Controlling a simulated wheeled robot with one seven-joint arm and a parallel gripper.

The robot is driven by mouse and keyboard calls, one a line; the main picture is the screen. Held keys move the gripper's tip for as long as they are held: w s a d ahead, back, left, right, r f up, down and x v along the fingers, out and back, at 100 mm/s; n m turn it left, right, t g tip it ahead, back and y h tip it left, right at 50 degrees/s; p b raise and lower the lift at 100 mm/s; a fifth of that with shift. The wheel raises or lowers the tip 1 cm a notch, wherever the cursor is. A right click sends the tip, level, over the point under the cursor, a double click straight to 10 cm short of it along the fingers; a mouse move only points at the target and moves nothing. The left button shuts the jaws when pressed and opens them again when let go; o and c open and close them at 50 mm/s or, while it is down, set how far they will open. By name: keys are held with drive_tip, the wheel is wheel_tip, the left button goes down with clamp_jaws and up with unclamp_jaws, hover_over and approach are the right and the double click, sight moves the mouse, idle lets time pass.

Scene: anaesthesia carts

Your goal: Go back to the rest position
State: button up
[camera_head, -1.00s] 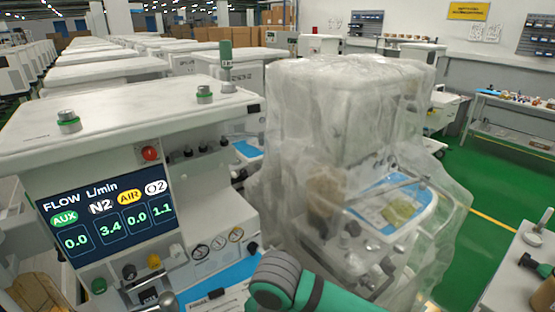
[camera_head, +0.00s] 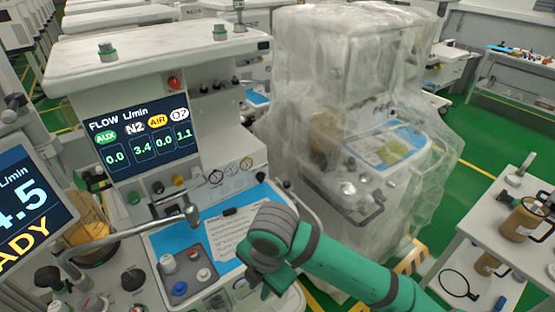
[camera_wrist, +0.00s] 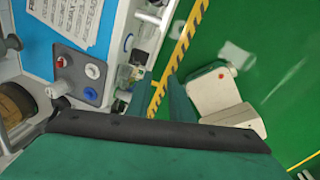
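My arm (camera_head: 345,268), green with dark grey bands, reaches in from the lower right in the head view. Its wrist end hangs in front of the anaesthesia cart (camera_head: 165,65), above the front edge of its worktop. In the wrist view my gripper (camera_wrist: 160,92) shows two green fingers with a gap between them. Yellow-black floor tape shows through the gap, and nothing is held. The fingers point down past the cart's edge, apart from the red and white knobs on the grey block (camera_wrist: 85,80). In the head view the fingertips are hard to make out.
A plastic-covered cart (camera_head: 340,110) stands right of the first. A white trolley (camera_head: 497,245) with brown jars is at the right. Another screen (camera_head: 25,205) and a metal tube (camera_head: 130,232) are at the left. Green floor (camera_head: 478,150) is free between covered cart and trolley.

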drive_tip(key=w+a+r+m+t+y, duration=0.1)
drive_tip(key=w+a+r+m+y, duration=0.2)
drive_tip(key=a, duration=0.5)
drive_tip(key=a+r+t+y, duration=0.2)
drive_tip(key=a+y, duration=0.2)
drive_tip(key=a, duration=0.4)
drive_tip(key=w+a+r+m+t+y, duration=0.5)
drive_tip(key=r+m+t, duration=0.25)
drive_tip(key=m, duration=0.25)
drive_tip(key=s+d+f+m+t+h, duration=0.35)
drive_tip(key=d+f+m+h, duration=0.2)
drive_tip(key=f+m, duration=0.25)
drive_tip(key=s+d+f+m+t+h, duration=0.2)
drive_tip(key=s+d+f+m+h, duration=0.2)
drive_tip(key=d+f+m, duration=0.3)
drive_tip(key=s+d+f+h, duration=0.1)
drive_tip(key=s+d, duration=0.3)
drive_tip(key=s, duration=0.4)
drive_tip(key=s+d+f+g+h, duration=0.1)
drive_tip(key=s+d+f, duration=0.2)
drive_tip(key=s, duration=0.5)
drive_tip(key=s+d+f+h, duration=0.2)
drive_tip(key=s+d, duration=0.3)
drive_tip(key=s, duration=0.3)
drive_tip(key=shift+s+d+f, duration=0.2)
drive_tip(key=shift+d+f, duration=0.15)
drive_tip(key=shift+f, duration=0.25)
